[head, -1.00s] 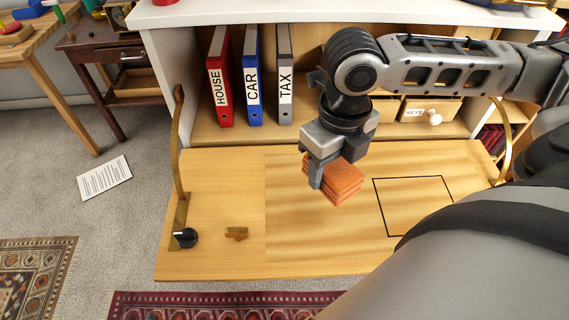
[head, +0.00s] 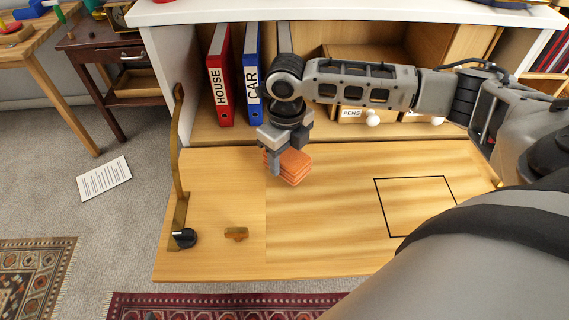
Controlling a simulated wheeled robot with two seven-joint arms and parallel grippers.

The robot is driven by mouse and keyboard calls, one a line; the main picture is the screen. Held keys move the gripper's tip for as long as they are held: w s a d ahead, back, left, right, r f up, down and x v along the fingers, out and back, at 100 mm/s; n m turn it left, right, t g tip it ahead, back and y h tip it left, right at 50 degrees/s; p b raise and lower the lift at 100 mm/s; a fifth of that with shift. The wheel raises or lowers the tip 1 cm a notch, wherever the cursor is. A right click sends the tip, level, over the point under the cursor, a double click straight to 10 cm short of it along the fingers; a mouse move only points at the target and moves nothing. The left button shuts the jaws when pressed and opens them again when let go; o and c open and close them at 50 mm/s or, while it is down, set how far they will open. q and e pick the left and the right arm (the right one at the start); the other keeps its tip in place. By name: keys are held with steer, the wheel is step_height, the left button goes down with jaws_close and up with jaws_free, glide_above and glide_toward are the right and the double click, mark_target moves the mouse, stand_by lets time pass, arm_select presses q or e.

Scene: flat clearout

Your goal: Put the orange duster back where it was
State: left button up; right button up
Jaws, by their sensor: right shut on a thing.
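The orange duster (head: 293,168) is a folded, layered orange cloth. My right gripper (head: 284,158) is shut on it over the fold-down wooden desk flap (head: 330,235), near the seam between its left and middle parts. I cannot tell whether the duster touches the flap. A black outlined square (head: 415,206) on the right of the flap is empty. My left gripper is not in view.
Red (head: 220,80) and blue (head: 253,75) binders stand behind the flap; my arm hides the one beside them. A drawer marked PENS (head: 352,114) is behind my arm. A brass catch (head: 236,233) and a black knob (head: 185,238) are on the flap's left. Mid-flap is clear.

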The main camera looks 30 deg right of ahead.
mark_target(284, 165)
steer(key=shift+w+f, duration=0.2)
steer(key=shift+f, duration=0.05)
steer(key=shift+w+f, duration=0.1)
steer(key=shift+f, duration=1.55)
steer(key=shift+f, duration=0.1)
steer(key=o, duration=1)
steer(key=shift+c, duration=0.2)
step_height(284, 165, up, 12)
steer(key=shift+r, duration=0.15)
